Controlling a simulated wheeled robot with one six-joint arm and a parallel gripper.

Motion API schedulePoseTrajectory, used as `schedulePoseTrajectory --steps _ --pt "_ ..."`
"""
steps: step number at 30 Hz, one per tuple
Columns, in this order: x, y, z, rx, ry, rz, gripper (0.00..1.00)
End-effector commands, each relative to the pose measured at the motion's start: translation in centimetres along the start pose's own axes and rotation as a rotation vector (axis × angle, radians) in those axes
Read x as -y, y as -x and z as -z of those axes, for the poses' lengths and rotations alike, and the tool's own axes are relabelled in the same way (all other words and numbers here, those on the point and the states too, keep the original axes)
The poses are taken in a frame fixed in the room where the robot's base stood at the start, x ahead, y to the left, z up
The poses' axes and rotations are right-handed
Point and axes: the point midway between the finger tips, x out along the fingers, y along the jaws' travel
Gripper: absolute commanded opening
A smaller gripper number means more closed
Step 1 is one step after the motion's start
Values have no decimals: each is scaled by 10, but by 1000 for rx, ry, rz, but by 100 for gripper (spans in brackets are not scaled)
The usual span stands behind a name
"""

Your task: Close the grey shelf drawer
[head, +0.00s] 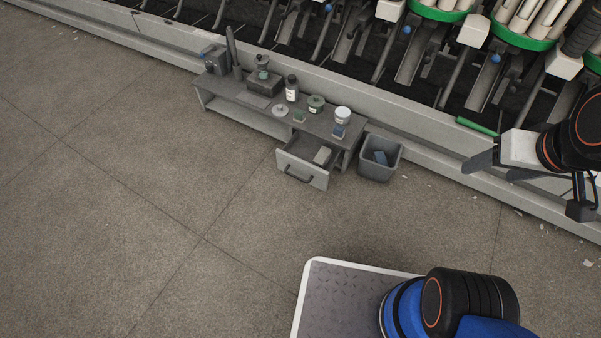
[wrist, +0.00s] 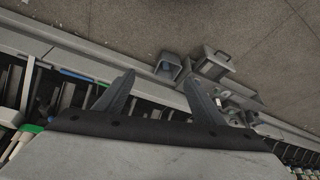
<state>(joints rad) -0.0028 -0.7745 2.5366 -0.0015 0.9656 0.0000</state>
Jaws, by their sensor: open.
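The grey shelf drawer (head: 302,174) is pulled out of the right end of a low grey shelf (head: 241,105) in the head view. It has a dark bar handle on its front, and a light block-like item lies inside. The open drawer also shows in the wrist view (wrist: 215,58). My gripper (head: 478,165) is at the right of the head view, well apart from the drawer and to its right. In the wrist view its two dark fingers (wrist: 160,88) are spread apart with nothing between them.
A grey bin (head: 380,158) with a blue item stands just right of the drawer. Bottles, jars and small boxes stand on the shelf top. The winder machine (head: 400,60) runs behind the shelf. The floor (head: 200,200) in front of the drawer is clear.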

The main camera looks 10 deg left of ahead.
Motion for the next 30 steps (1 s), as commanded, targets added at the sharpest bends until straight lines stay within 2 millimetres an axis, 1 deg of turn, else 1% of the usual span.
schedulePoseTrajectory --steps 1,4,7,8,14,20,26,30 --pt "0 0 0 1 1 0 50" --pt "0 -3 3 12 18 -6 26" --pt "-1 -10 9 39 63 -24 2" --pt "-1 -13 12 50 84 -32 0" --pt "-1 -40 35 132 251 -96 0" --pt "5 -69 60 201 434 -161 0" --pt "20 -101 84 259 628 -223 0" --pt "35 -125 100 294 769 -265 0"
